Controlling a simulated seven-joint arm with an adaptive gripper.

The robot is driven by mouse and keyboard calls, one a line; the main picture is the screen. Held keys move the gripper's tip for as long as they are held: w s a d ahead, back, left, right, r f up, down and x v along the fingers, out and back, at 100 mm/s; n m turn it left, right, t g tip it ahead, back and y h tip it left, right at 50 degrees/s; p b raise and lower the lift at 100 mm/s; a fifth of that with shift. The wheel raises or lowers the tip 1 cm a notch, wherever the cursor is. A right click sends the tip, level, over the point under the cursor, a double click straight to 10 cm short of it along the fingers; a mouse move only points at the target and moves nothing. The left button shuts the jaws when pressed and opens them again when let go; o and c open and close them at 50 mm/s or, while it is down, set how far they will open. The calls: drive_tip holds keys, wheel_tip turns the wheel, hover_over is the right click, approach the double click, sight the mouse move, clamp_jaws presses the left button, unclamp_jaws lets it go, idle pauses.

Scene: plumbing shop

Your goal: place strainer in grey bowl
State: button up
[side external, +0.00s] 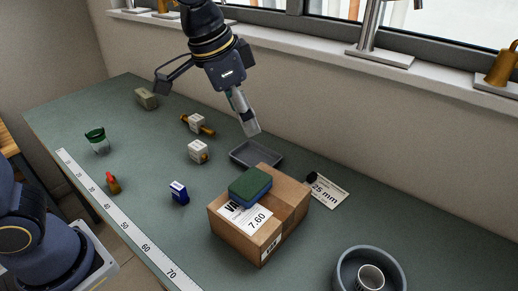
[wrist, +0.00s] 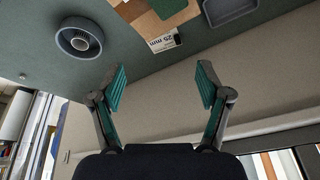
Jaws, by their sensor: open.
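The grey bowl (side external: 342,271) stands at the front right of the bench, partly cut off by the lower picture edge. Inside it is a small light cylinder with a dark opening, which looks like the strainer (side external: 371,276). In the wrist view the bowl (wrist: 62,41) is at the upper left, with the strainer (wrist: 79,42) inside its rim. My gripper (side external: 248,124) is raised above the back of the bench, well apart from the bowl. In the wrist view its two fingers (wrist: 162,82) are spread with nothing between them.
A cardboard box (side external: 285,210) with a green-topped sponge (side external: 250,184) on it stands between my gripper and the bowl. A shallow grey tray (side external: 257,155) lies behind it. A label card (side external: 327,190) lies right of the box. Several small items occupy the left bench.

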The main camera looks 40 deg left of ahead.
drive_tip(key=s+a+f+n+t+y, duration=0.1)
drive_tip(key=s+a+n, duration=0.5)
drive_tip(key=s+a, duration=0.9)
drive_tip(key=shift+s+f+t, duration=0.2)
drive_tip(key=shift+f+t, duration=0.3)
drive_tip(key=shift+f, duration=0.2)
